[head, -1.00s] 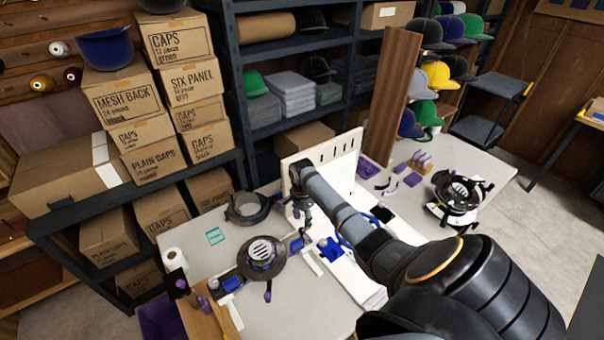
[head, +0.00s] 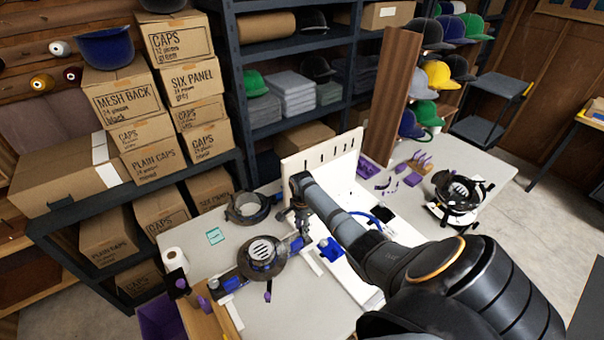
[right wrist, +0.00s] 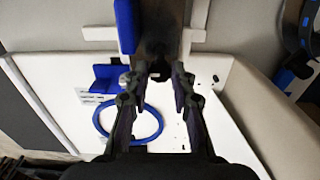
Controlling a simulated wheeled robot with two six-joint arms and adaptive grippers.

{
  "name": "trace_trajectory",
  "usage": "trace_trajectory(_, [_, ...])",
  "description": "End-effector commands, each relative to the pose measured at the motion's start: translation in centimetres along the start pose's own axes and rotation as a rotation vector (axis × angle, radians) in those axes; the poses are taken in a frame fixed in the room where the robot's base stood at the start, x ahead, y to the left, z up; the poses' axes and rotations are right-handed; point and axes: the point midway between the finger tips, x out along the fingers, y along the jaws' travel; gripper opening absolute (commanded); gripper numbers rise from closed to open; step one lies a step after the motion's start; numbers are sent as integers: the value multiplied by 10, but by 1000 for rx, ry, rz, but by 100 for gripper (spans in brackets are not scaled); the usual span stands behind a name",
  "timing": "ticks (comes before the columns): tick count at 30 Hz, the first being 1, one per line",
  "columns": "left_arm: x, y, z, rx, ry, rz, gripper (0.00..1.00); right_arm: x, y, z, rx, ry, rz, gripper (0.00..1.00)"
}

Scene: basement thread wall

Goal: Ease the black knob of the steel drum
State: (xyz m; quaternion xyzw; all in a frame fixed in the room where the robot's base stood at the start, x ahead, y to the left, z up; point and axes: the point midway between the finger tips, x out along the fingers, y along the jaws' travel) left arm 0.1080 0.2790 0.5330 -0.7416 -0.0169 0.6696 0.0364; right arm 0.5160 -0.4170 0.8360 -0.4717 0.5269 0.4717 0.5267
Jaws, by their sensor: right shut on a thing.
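My right gripper (right wrist: 162,78) points down at the worktable, just right of a dark round drum-like unit (head: 262,257) with a pale slotted disc and a blue fitting in the head view. In the right wrist view its fingers close on a small dark part (right wrist: 157,75), seemingly the black knob, at the end of a grey metal band (right wrist: 172,35). The fingers hide most of that part, so its angle cannot be told. My left gripper is in neither current view.
A white slotted panel (head: 318,150) stands behind the gripper. A blue ring (right wrist: 131,122) lies on a white board below. A paper roll (head: 174,258) stands at the left edge.

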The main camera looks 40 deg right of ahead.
Motion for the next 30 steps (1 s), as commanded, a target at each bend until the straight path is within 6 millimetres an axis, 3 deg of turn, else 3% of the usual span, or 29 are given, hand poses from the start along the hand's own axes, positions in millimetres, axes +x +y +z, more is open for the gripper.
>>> trace_trajectory(14, [-9, -1, -1, 0, -1, 0, 65, -2, 0, 0, -121, 0, 0, 0])
trace_trajectory(30, [-29, -2, -2, 0, -2, 0, 65, -2, 0, 0, -610, 0, 1, 0])
